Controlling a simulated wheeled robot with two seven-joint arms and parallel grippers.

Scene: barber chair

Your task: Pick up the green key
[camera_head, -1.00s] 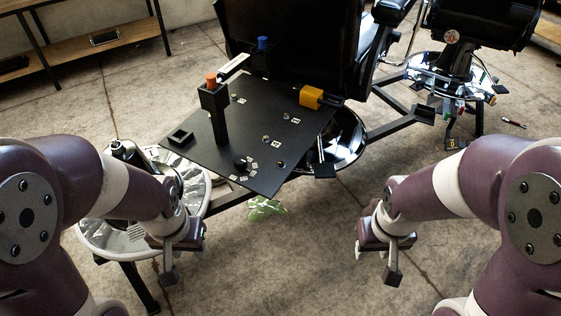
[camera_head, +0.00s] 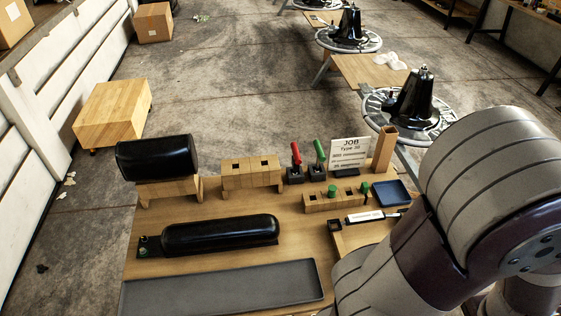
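Several green things are on the wooden workbench (camera_head: 205,207), and I cannot tell for sure which is the green key. A green-handled piece (camera_head: 320,150) stands tilted in a black holder, beside a red-handled piece (camera_head: 296,154) in a similar holder. A short green cylinder (camera_head: 332,190) sits on a low wooden block with square holes (camera_head: 317,204). Neither gripper shows. A large arm link of mine fills the lower right and hides part of the bench.
A blue tray (camera_head: 390,193), a wooden upright box (camera_head: 384,149) and a JOB card (camera_head: 349,154) are at the bench's right. Black padded pieces (camera_head: 220,233) and a long dark tray (camera_head: 225,287) lie left and front. A wooden crate (camera_head: 112,114) stands on the floor beyond.

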